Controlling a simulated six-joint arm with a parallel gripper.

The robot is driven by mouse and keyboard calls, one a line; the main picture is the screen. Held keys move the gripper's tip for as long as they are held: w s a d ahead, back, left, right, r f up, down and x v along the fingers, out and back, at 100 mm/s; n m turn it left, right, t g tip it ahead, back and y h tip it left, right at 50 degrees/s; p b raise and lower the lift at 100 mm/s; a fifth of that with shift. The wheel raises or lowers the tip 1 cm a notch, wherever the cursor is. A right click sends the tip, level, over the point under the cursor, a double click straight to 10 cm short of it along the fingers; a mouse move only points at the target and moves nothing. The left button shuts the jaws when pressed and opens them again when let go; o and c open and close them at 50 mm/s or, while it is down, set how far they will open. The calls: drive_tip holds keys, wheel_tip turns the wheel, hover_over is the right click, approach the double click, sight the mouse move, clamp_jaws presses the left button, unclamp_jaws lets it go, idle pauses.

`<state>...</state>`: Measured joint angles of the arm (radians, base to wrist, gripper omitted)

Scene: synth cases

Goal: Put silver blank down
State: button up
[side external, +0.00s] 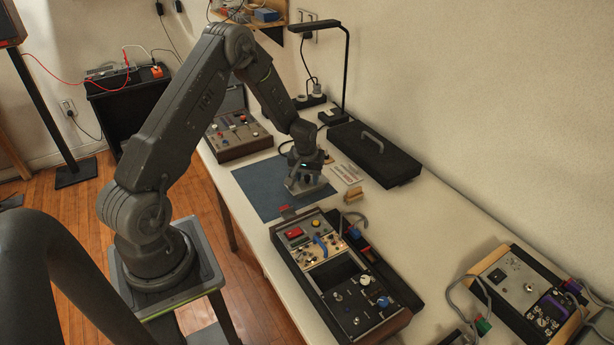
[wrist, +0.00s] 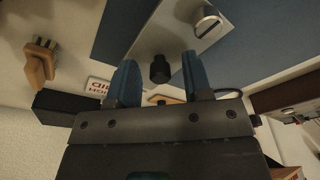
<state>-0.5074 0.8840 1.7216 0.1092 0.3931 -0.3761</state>
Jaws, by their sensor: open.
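The silver blank (wrist: 183,22) is a flat silver panel with a black knob (wrist: 160,68) and a round slotted silver piece on it. It appears to lie on the blue mat (side external: 257,187), and shows small below my gripper in the side view (side external: 303,189). My gripper (wrist: 160,72) is open, with one blue finger on each side of the black knob and visible gaps between. In the side view my gripper (side external: 306,176) is low over the mat's right part. Contact between the panel's underside and the mat is hidden.
A console (side external: 350,318) with an open dark bay stands in front of the mat. A wooden piece (side external: 353,193) and a printed card (side external: 347,173) lie right of the mat. A black case (side external: 362,160) is behind. Another console (side external: 240,146) stands at the left. The mat's left part is clear.

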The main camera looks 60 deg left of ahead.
sight(306, 187)
drive_tip(key=s+d+r+m, duration=0.1)
drive_tip(key=d+r, duration=0.2)
drive_tip(key=r, duration=0.5)
drive_tip(key=s+d+r+m+t, duration=0.1)
drive_tip(key=s+d+r, duration=0.15)
drive_tip(key=r, duration=0.45)
drive_tip(key=s+d+r, duration=0.1)
drive_tip(key=d+r, duration=0.3)
drive_tip(key=r, duration=0.4)
drive_tip(key=s+d+r+m+t, duration=0.1)
drive_tip(key=s+d+r+m, duration=0.2)
drive_tip(key=s+d, duration=0.4)
drive_tip(key=s+d+r+m+t+h, duration=0.1)
drive_tip(key=s+d+r+m, duration=0.3)
drive_tip(key=s, duration=0.7)
drive_tip(key=d+r+t, duration=0.1)
drive_tip(key=d+r, duration=0.1)
drive_tip(key=d, duration=0.1)
drive_tip(key=shift+s+d+r, duration=0.2)
drive_tip(key=shift+s+d, duration=0.1)
drive_tip(key=shift+d, duration=0.1)
